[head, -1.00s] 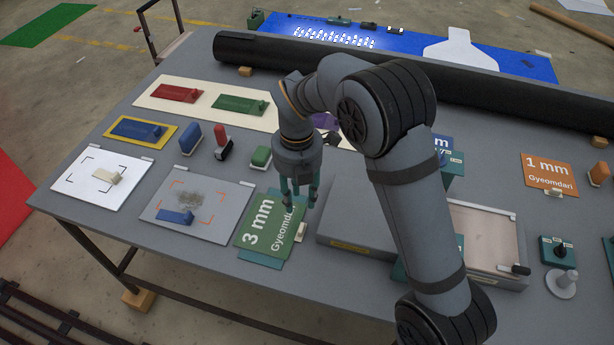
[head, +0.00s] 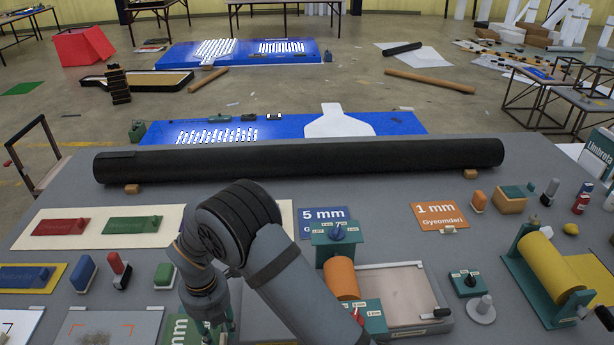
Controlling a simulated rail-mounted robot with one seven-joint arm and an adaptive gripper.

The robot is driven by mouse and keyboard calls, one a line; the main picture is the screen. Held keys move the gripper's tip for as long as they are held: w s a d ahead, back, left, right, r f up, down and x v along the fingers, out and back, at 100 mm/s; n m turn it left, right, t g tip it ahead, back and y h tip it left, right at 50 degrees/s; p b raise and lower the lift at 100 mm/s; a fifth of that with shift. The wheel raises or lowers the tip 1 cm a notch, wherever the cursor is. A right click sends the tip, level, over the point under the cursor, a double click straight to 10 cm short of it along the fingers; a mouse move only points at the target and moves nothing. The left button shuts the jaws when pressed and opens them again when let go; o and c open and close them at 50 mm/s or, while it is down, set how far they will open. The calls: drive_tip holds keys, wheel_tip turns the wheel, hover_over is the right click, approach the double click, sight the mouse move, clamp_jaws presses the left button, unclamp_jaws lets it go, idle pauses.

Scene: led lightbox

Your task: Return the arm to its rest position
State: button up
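My arm comes in from the bottom edge in the head view, bends at a high elbow, and the forearm hangs down to the left. My gripper (head: 218,330) points down near the bottom edge, over or just in front of the green 3 mm card (head: 178,328).
A long black roll (head: 300,160) lies across the back of the grey table (head: 540,150). Right of my arm stand a teal device with an orange roller (head: 341,278), a framed pad (head: 395,290) and a yellow roller (head: 550,267). A green block (head: 164,275) is left of the gripper.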

drive_tip(key=shift+r, duration=0.4)
